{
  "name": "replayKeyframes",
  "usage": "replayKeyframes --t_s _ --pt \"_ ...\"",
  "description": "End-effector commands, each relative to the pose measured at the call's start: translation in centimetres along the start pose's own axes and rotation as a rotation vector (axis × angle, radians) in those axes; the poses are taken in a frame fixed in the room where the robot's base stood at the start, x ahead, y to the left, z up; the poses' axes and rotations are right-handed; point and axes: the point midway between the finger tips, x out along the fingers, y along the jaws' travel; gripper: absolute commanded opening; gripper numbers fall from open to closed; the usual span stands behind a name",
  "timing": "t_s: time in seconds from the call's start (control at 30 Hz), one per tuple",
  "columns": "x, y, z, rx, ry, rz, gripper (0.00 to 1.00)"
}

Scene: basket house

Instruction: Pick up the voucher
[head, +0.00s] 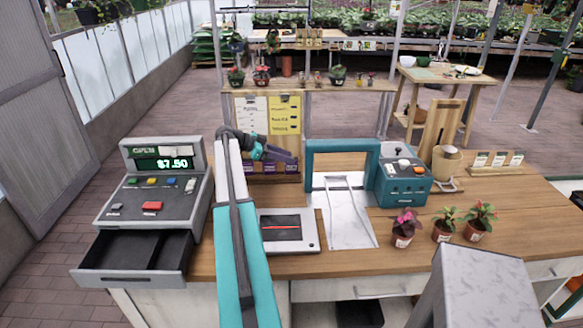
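I cannot identify the voucher for certain. A yellow sheet (285,113) and a white sheet (253,112) with print too small to read stand upright at the counter's back edge. A dark purple object (283,164) sits below them, partly hidden by my arm. My gripper (262,151) is at the far end of my teal and grey arm, in front of this purple object. It is small and seen from behind, so its fingers and anything between them cannot be made out.
The wooden counter (395,272) holds a cash register (152,190) reading $7.50, its drawer (135,272) pulled open. A flat device with a dark screen (287,230), a teal arch (342,147), a teal machine (404,184) and small potted plants (403,228) also stand there.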

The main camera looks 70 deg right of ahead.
Motion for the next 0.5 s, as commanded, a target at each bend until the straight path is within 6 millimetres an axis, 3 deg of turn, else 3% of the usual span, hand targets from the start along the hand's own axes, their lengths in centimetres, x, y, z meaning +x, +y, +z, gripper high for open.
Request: replayKeyframes --t_s 0.23,0.4,0.5 --pt "0.02 0.01 -0.05 0.001 0.000 0.001 0.29" --pt "0.04 0.01 -0.06 0.001 0.000 0.001 0.02" --pt "0.05 0.02 -0.07 0.001 0.000 0.001 0.00"
